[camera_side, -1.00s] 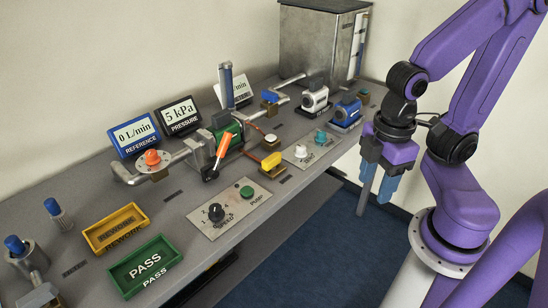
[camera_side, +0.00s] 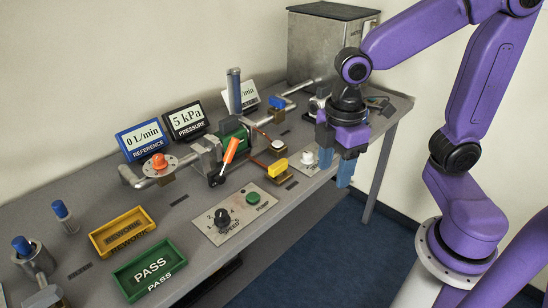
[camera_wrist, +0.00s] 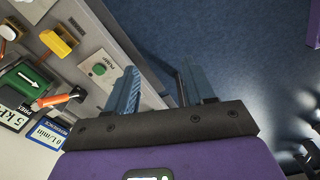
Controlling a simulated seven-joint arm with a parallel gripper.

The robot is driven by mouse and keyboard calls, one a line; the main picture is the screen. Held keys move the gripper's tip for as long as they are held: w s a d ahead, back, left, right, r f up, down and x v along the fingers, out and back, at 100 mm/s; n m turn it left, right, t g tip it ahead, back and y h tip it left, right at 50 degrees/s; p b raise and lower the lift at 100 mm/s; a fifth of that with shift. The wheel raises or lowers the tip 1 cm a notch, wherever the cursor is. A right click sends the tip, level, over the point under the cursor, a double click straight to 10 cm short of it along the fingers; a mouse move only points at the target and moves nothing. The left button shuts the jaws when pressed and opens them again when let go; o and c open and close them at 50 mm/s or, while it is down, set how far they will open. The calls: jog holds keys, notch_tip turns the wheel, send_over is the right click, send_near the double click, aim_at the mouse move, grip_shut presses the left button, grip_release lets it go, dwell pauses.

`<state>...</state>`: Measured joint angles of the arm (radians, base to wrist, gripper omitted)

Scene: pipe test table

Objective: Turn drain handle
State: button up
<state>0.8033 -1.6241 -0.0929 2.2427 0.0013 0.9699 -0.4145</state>
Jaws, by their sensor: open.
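A blue handle (camera_side: 277,102) sits on the pipe near the metal tank, and a yellow handle (camera_side: 278,166) sits nearer the table's front edge. The yellow handle also shows in the wrist view (camera_wrist: 57,43). An orange lever (camera_side: 231,150) stands tilted by the green pump body (camera_side: 236,132). My gripper (camera_side: 336,172) is open and empty, its blue fingers pointing down at the table's front edge, right of the yellow handle. In the wrist view my gripper (camera_wrist: 160,68) has nothing between its fingers.
A metal tank (camera_side: 323,45) stands at the back right. A speed and pump panel (camera_side: 240,213), a green PASS tray (camera_side: 148,268) and a yellow REWORK tray (camera_side: 121,231) lie at the front. Display signs line the back. My arm hides part of the table's right end.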

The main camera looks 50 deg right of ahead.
jog(key=w+d+n, duration=0.2)
jog(key=w, duration=1.1)
jog(key=n, duration=0.2)
send_over(277, 165)
jog(key=f, duration=0.1)
notch_tip(277, 165, down, 17)
jog(key=shift+d+f, duration=0.1)
jog(key=shift+f, duration=0.05)
grip_shut()
